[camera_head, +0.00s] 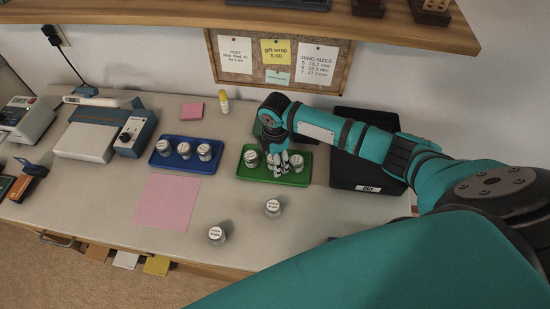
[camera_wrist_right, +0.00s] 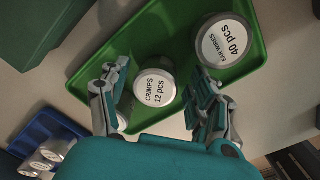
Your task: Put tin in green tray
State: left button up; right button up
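The green tray (camera_head: 252,175) lies on the bench and also fills much of the right wrist view (camera_wrist_right: 95,52). My right gripper (camera_head: 279,168) is over it, fingers down. In the wrist view the fingers (camera_wrist_right: 160,100) are spread, with a gap on each side of a tin labelled CRIMPS (camera_wrist_right: 154,88). A tin labelled EAR WIRES (camera_wrist_right: 224,42) stands in the tray beside the right finger. Another tin (camera_wrist_right: 124,112) is partly hidden behind the left finger. Two loose tins stand on the bench in front, one nearer the tray (camera_head: 273,208) and one further left (camera_head: 216,236). My left gripper is out of view.
A blue tray (camera_head: 160,162) with three tins sits left of the green one. A pink sheet (camera_head: 167,202) lies in front of it. A black tray (camera_head: 350,172) is on the right, under my right arm. A dark green box stands behind. The front middle bench is mostly clear.

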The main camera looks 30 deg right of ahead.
notch_tip(320, 180, up, 12)
jog(key=shift+r+b, duration=0.15)
jog(key=shift+b, duration=0.25)
dwell(0.3)
dwell(0.4)
